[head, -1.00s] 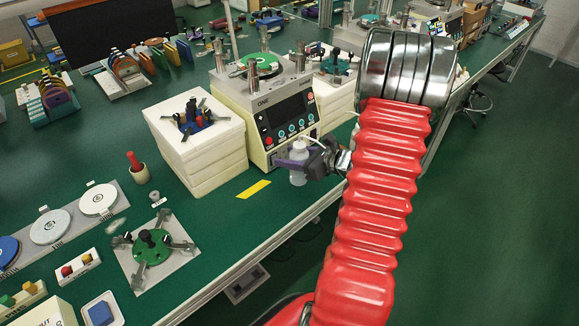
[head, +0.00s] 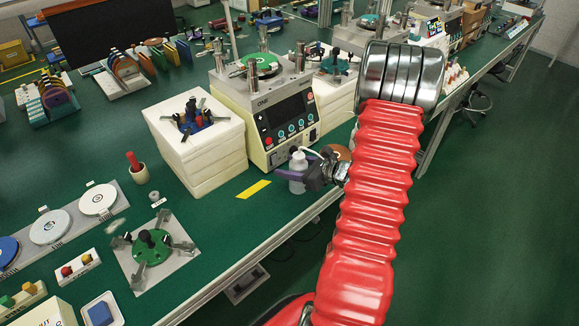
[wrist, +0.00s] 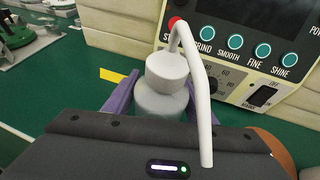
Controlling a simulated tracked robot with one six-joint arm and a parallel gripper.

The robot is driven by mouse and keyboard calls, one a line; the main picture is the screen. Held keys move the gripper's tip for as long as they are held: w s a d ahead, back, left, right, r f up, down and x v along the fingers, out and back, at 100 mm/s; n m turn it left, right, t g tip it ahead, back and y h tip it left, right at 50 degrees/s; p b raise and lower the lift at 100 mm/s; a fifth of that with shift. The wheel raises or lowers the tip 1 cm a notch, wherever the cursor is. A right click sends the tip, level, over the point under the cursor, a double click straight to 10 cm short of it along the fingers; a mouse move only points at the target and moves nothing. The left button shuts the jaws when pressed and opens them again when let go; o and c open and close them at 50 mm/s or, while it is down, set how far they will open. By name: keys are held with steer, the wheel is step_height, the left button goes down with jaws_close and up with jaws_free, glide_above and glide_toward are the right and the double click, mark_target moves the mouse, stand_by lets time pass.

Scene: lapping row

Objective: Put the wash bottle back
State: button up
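The wash bottle (head: 298,172) is translucent white with a white cap and a bent spout. It is upright near the table's front edge, in front of the lapping machine. My gripper (head: 296,175) reaches it from the right, its purple fingers around the body. In the wrist view the bottle (wrist: 165,72) sits between both fingers (wrist: 160,104), which appear to press on its sides. Its base is hidden there, and I cannot tell whether it touches the table.
The lapping machine (head: 283,127) with its button panel stands just behind the bottle. A yellow tape mark (head: 254,189) lies to the left on the green table, beside a stack of white blocks (head: 200,165). A brown round thing (head: 338,152) is partly hidden behind my gripper.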

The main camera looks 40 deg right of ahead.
mark_target(307, 168)
steer(key=shift+o, duration=1.4)
steer(key=shift+r, duration=0.15)
steer(key=v, duration=1.2)
